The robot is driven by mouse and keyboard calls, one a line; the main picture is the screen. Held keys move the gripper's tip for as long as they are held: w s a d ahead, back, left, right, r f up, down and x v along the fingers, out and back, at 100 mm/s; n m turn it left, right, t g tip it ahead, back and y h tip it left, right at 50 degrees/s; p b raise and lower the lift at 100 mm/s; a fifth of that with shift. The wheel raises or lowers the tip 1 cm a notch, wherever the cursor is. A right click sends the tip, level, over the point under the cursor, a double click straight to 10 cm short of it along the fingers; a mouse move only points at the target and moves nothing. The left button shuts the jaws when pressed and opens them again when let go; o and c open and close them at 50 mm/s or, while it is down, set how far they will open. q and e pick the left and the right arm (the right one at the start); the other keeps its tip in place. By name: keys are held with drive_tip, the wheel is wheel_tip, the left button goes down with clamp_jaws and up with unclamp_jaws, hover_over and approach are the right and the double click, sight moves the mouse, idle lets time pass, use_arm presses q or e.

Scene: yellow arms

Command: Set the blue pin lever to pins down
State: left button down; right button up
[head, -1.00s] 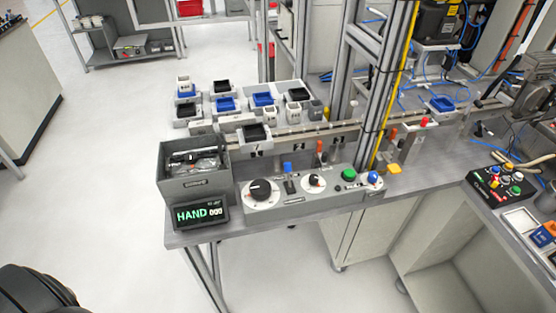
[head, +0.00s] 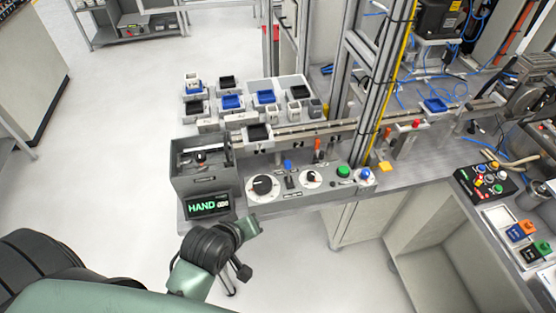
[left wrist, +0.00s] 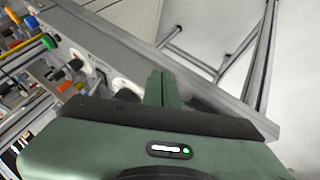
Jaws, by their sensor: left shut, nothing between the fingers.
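The blue pin lever (head: 288,165) stands on the grey control panel (head: 325,192) between the large black dial and the small dial. Its blue cap is at the back end of its dark slot. My left gripper (head: 252,225) is in front of the panel's left part, below the large dial (head: 264,185) in the head view and apart from the lever. In the left wrist view its two green fingers (left wrist: 160,88) are together and empty, over the panel edge near the large dial (left wrist: 125,86). The lever's cap is not clear there. My right gripper is out of view.
A grey bin (head: 203,178) and a HAND display (head: 208,205) stand left of the panel. A green button (head: 343,171) and a blue button (head: 365,174) lie to the right. A rail with an orange handle (head: 317,146) is behind. The floor in front is free.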

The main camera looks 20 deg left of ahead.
sight(288, 171)
use_arm(q)
drive_tip(key=w+r+n+t, duration=0.1)
drive_tip(key=w+r+n, duration=0.1)
drive_tip(key=n, duration=0.2)
drive_tip(key=w+a+r+n+t, duration=0.1)
drive_tip(key=w+r+n+t, duration=0.1)
drive_tip(key=w+n, duration=0.1)
drive_tip(key=w+a+r+n+t+y, duration=0.1)
drive_tip(key=w+r+n, duration=0.1)
drive_tip(key=w+n, duration=0.1)
drive_tip(key=shift+w+n+t, duration=0.2)
drive_tip(key=shift+n+t, duration=0.1)
drive_tip(key=shift+n, duration=0.6)
drive_tip(key=shift+w+a+r+n+y, duration=0.15)
drive_tip(key=shift+w+r+n+y, duration=0.15)
drive_tip(key=shift+n, duration=0.3)
drive_tip(key=shift+w, duration=0.1)
drive_tip(key=p+x, duration=0.2)
drive_tip(key=x, duration=0.7)
drive_tip(key=shift+w+p, duration=0.3)
drive_tip(key=shift+p, duration=0.1)
drive_tip(key=d+p, duration=0.1)
drive_tip(key=d+r+p, duration=0.1)
drive_tip(key=d, duration=0.1)
drive_tip(key=shift+s+d+r, duration=0.1)
drive_tip(key=shift+s+d, duration=0.1)
drive_tip(key=shift+d, duration=0.25)
drive_tip(key=shift+a, duration=0.1)
